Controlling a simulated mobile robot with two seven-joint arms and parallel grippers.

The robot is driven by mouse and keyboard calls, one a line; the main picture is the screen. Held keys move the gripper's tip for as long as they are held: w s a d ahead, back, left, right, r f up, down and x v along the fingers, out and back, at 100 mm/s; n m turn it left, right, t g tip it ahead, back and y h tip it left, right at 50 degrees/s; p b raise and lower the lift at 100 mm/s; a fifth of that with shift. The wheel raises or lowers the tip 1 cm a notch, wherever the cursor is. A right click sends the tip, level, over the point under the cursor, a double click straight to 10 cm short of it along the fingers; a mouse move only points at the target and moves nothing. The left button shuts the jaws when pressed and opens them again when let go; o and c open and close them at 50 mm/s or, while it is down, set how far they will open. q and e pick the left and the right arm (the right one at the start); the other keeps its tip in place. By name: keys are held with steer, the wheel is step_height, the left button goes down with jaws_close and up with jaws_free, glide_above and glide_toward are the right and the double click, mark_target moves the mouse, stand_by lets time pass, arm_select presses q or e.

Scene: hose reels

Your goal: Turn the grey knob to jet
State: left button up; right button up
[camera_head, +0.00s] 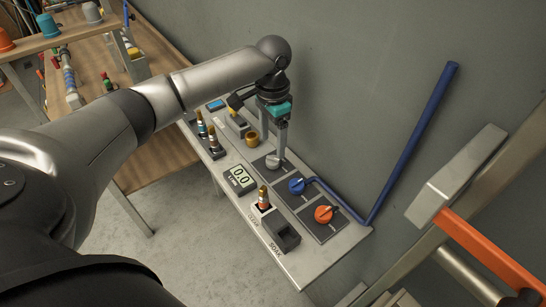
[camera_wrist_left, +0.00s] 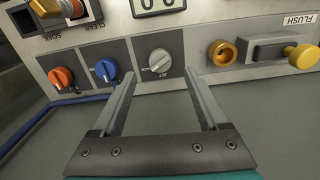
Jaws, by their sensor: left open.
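The grey knob (camera_head: 273,161) sits on a dark square plate on the sloping light-grey panel, in line with a blue and an orange knob. It shows near the middle of the left wrist view as a round grey knob (camera_wrist_left: 160,61) with a pale pointer line lying at a slant. The word JET is printed on its plate, on the side nearer my gripper. My left gripper (camera_head: 273,146) is open, its fingers pointing down at the knob. In the left wrist view the fingertips (camera_wrist_left: 160,74) are spread either side of the knob, with gaps showing. My right gripper is not in view.
The blue knob (camera_head: 296,185) and orange knob (camera_head: 323,214) are close by. A brass-coloured fitting (camera_head: 252,139) stands on the knob's other side. A display (camera_head: 239,178) reads 0.0. A blue pipe (camera_head: 415,140) rises along the grey wall behind the panel.

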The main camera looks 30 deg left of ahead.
mark_target(273, 158)
arm_select(q)
step_height(273, 158, down, 6)
steer(key=shift+f+b, duration=0.1)
steer(key=shift+b, duration=0.3)
steer(key=shift+c, duration=0.3)
jaws_close()
